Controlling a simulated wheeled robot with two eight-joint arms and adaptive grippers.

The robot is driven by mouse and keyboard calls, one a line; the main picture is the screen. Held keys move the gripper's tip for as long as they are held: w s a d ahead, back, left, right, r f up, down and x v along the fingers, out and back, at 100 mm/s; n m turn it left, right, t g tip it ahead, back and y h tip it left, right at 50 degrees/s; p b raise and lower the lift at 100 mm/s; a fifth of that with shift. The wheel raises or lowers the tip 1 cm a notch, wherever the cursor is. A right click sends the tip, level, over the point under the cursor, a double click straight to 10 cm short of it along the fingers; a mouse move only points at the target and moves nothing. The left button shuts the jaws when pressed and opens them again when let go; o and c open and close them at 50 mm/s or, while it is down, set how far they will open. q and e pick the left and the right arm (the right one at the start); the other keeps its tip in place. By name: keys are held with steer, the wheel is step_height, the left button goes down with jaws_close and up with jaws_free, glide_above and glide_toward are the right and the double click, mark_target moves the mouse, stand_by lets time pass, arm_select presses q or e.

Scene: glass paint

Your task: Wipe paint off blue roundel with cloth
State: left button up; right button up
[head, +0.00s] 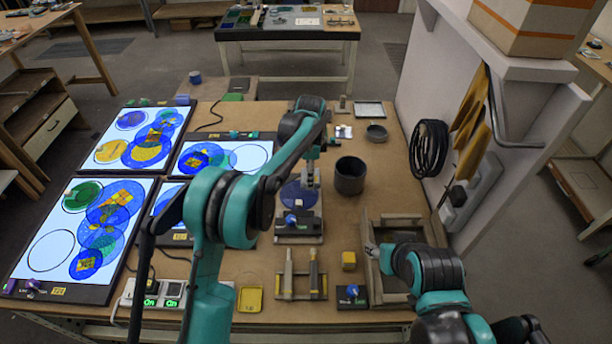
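A blue roundel (291,197) lies flat near the middle of the workbench, behind a small dark device with a blue knob (291,219). My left arm arches over the bench, and its gripper (307,178) points down over the roundel's right part. A small pale piece (299,203) shows at the roundel near the fingertips; I cannot tell whether it is cloth or whether the gripper holds it. My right gripper (374,250) is low at the left side of a wooden tray (425,228); its fingers are too small to read. Yellow cloths (470,120) hang on the right wall.
Lit panels with patterned discs (75,240) fill the bench's left side. A dark cup (350,176) stands right of the roundel. Black coils (429,150) hang at right.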

mark_target(288, 191)
arm_select(q)
steer(key=f, duration=0.1)
steer(key=f+b, duration=0.1)
steer(key=f, duration=0.1)
steer(key=f+b, duration=0.1)
steer(key=shift+w+a+f, duration=0.25)
steer(key=shift+w+f, duration=0.05)
steer(key=shift+w, duration=0.05)
steer(key=shift+w+a+r, duration=0.2)
steer(key=shift+w+a, duration=0.2)
steer(key=shift+a, duration=0.1)
steer(key=shift+w+a+r, duration=0.15)
steer(key=shift+w+a, duration=0.25)
steer(key=shift+a, duration=0.05)
steer(key=a, duration=0.1)
steer(key=s+a, duration=0.1)
steer(key=a, duration=0.1)
steer(key=s+a, duration=0.1)
steer(key=a, duration=0.1)
steer(key=shift+f, duration=0.2)
steer(key=shift+f+b, duration=0.1)
steer(key=shift+b, duration=0.2)
steer(key=shift+f, duration=0.1)
steer(key=shift+f, duration=0.25)
